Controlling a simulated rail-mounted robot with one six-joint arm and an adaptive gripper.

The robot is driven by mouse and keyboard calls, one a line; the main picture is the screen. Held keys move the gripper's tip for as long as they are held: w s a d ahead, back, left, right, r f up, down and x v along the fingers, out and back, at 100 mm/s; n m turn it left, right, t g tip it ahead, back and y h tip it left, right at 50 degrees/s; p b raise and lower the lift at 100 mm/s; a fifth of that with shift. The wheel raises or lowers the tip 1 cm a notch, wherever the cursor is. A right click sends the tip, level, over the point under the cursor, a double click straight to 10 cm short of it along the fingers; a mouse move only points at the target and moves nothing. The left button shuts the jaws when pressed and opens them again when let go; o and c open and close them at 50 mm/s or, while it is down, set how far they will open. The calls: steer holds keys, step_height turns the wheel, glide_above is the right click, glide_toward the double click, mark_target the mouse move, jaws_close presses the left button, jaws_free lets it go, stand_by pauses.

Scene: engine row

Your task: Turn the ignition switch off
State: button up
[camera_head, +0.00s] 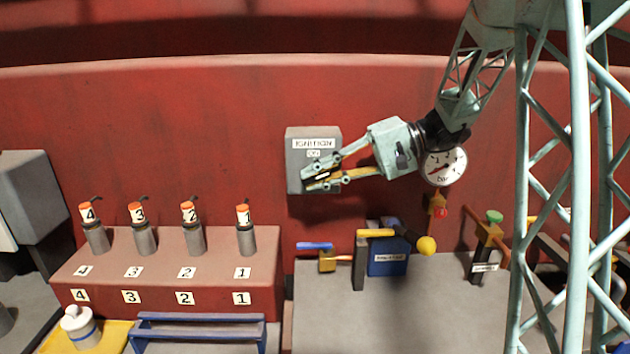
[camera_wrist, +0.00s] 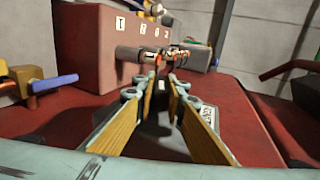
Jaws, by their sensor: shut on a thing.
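The ignition switch box (camera_head: 300,150) is a grey box on the red wall. It has an "IGNITION" label and a smaller label below that seems to read "ON". My gripper (camera_head: 312,179) reaches in from the right at the lower half of the box. It is shut on the switch lever, which is mostly hidden between the fingers; a small white mark shows there. In the wrist view the two tan-padded fingers (camera_wrist: 164,92) stand over the grey box face (camera_wrist: 158,135), with a small gap between them. The box's label (camera_wrist: 207,117) shows beside the right finger.
A round gauge (camera_head: 445,166) is behind my wrist. Below are a blue box (camera_head: 387,262), a yellow-knobbed lever (camera_head: 426,246) and a green-topped valve (camera_head: 494,217). Several numbered orange-topped plugs (camera_head: 189,212) stand on a red block at left. The wall left of the switch is clear.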

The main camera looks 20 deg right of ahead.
mark_target(316, 135)
stand_by(0.3)
steer(key=o, duration=0.8)
steer(key=shift+o, duration=0.2)
steer(key=shift+r, duration=0.8)
steer(key=o, duration=1.3)
step_height(316, 135, up, 7)
steer(key=shift+d+r, duration=0.1)
steer(key=shift+r, duration=0.5)
steer(key=shift+c, duration=0.7)
steer(key=shift+o, duration=0.5)
steer(key=shift+r, duration=0.3)
steer(key=shift+o, duration=0.2)
steer(key=shift+r, duration=0.1)
steer(key=shift+c, duration=0.7)
